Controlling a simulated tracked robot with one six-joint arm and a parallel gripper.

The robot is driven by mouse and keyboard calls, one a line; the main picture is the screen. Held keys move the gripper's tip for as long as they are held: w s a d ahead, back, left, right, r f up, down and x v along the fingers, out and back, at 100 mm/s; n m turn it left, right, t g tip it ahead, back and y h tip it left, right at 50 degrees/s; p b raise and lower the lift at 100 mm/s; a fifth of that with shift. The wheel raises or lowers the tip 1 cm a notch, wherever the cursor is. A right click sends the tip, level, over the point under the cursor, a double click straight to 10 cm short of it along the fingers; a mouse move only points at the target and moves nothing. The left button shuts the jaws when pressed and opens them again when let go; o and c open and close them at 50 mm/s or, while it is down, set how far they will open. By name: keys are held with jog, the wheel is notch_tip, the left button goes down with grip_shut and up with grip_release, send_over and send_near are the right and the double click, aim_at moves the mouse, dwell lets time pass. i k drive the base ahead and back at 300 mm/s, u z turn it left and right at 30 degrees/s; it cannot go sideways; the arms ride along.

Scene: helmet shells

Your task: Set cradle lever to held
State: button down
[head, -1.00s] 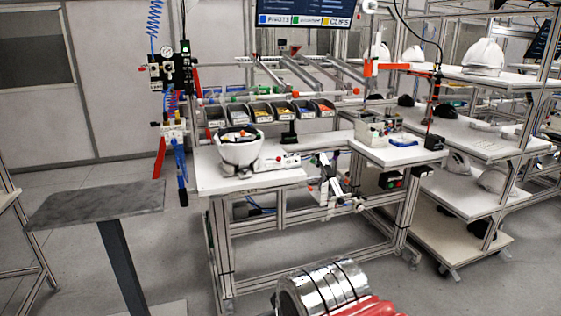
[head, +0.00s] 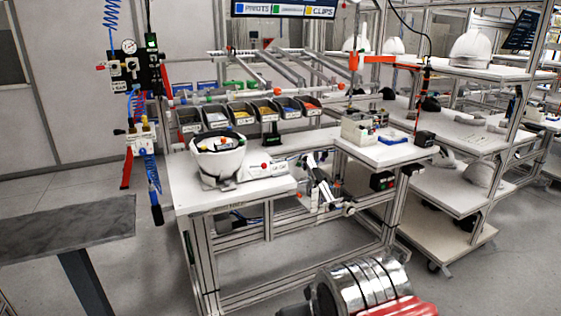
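A white helmet shell (head: 217,158) sits upside down, open side up, on the left part of the white workbench (head: 228,194). It appears to rest in a holder, with a low white box (head: 264,168) carrying small print and a red knob (head: 264,165) to its right. This looks like the cradle; which way its lever is set is too small to tell. My arm shows at the bottom as a shiny metal cylinder with a red part. My gripper is not in view, and the bench stands well ahead of me.
A grey-topped stand (head: 70,236) is at the left front. Several parts bins (head: 260,114) line the back of the bench. Blue hoses and an air panel (head: 133,62) hang at the left. A shelf rack with a white helmet (head: 471,49) stands at the right. Floor between stand and bench is clear.

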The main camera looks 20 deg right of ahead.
aim_at(264, 166)
jog(key=z, duration=0.2)
jog(key=i, duration=0.75)
jog(key=u, duration=0.45)
jog(key=i, duration=0.7)
jog(key=u, duration=0.55)
